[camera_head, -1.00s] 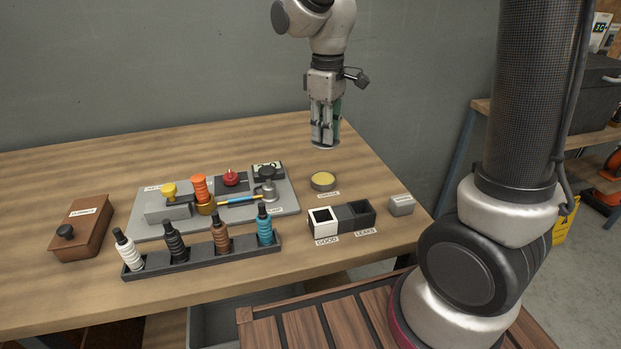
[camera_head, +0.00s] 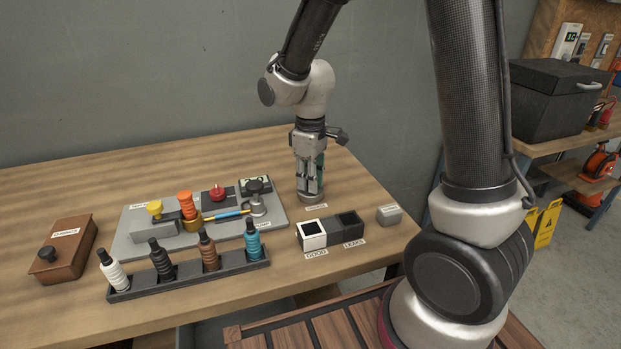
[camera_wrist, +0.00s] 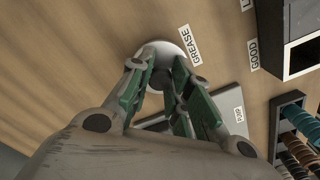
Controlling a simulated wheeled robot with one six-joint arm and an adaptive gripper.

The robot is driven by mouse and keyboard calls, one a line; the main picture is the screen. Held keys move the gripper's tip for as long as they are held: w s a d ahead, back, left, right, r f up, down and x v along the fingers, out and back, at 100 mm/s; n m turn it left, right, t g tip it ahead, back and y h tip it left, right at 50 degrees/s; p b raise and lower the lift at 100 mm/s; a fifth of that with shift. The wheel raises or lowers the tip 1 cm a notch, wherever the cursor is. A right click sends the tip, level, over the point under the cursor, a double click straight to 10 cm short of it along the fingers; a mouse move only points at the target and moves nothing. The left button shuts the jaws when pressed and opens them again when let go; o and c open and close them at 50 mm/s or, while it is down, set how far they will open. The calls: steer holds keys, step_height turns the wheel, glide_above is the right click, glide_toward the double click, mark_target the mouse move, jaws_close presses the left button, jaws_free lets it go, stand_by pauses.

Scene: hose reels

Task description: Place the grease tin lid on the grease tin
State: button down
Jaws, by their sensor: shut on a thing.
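My gripper (camera_head: 310,190) points straight down over the spot of the grease tin (camera_head: 311,199), behind the white and black bins. It is shut on the grease tin lid (camera_wrist: 154,47), a pale round disc whose knob is between the fingers in the wrist view. The lid is at the tin's top in the head view, and the yellow grease is covered from sight. Only a little of the tin's metal side shows under the fingers. I cannot tell whether the lid touches the rim. The GREASE label (camera_wrist: 191,45) lies beside it.
The white GOOD bin (camera_head: 311,234) and black LEAKS bin (camera_head: 346,228) stand just in front. A grey fixture plate (camera_head: 140,246) with knobs lies left, with a rack of several bottles (camera_head: 190,271) before it. A brown box (camera_head: 64,249) is far left. Table behind is clear.

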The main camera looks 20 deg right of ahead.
steer(key=c, duration=1.3)
jaws_free()
step_height(320, 180, up, 12)
steer(key=s+d+r+m+t, duration=0.1)
steer(key=s+d+r+m, duration=0.1)
steer(key=s+d, duration=0.3)
steer(key=s+d+r+m+t, duration=0.2)
steer(key=s+d+m, duration=0.2)
steer(key=s, duration=0.3)
steer(key=s+d+r+m+t, duration=0.1)
steer(key=s+d+r+m, duration=0.1)
steer(key=s+d, duration=0.4)
steer(key=shift+s+r+m, duration=0.25)
steer(key=shift+s+m, duration=0.25)
